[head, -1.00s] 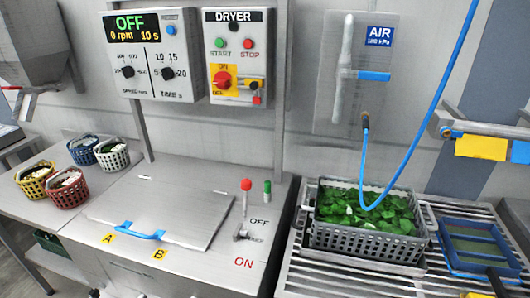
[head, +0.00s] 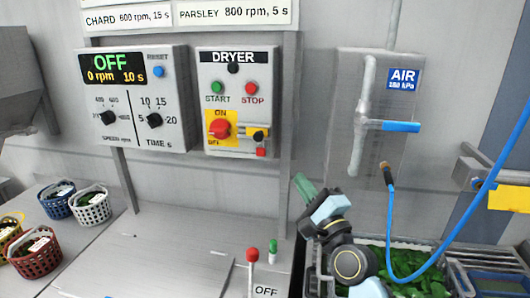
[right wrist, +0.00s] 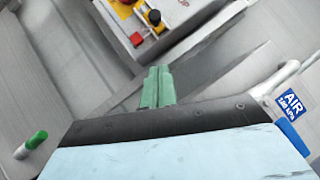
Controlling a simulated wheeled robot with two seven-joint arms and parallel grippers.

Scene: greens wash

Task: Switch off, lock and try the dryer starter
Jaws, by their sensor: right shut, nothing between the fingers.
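The dryer starter (head: 236,92) is a grey wall box with a green START button (head: 217,88) and a red STOP button (head: 251,88). Its red rotary switch (head: 219,128) sits on a yellow plate marked ON at the top; its exact setting is too small to tell. Beside it are a black-and-yellow fitting (head: 257,134) and a small red piece (head: 261,152), possibly a padlock. My right gripper (head: 304,186) is shut and empty, below and right of the starter, apart from it. Its green fingers (right wrist: 157,86) point toward the box's lower edge in the right wrist view. My left gripper is out of view.
A control panel (head: 135,98) left of the starter reads OFF, 0 rpm, 10 s. A red-knobbed lever (head: 252,255) and a green-topped post (head: 273,247) stand below. A clear air panel (head: 345,120) and blue hose (head: 391,225) are at right. Baskets stand at left.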

